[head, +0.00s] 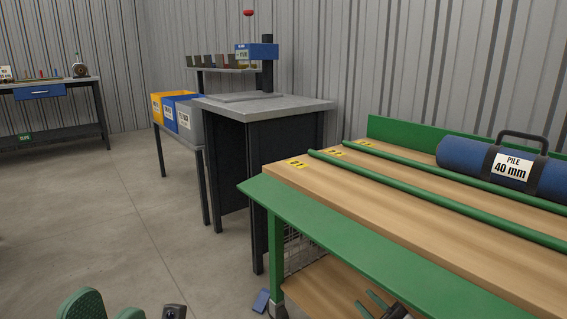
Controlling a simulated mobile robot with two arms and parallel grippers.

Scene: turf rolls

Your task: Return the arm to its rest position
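My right gripper (365,299) shows only in part at the bottom edge of the head view, right of centre. The rest of the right arm is cut off by the frame.
The bench (343,234) fills the right side, with green rails (420,201) and a blue roll labelled "PILE 40 mm" (475,158) on top. A dark cabinet (265,140) and coloured bins (180,113) stand behind. Open floor (95,205) lies left.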

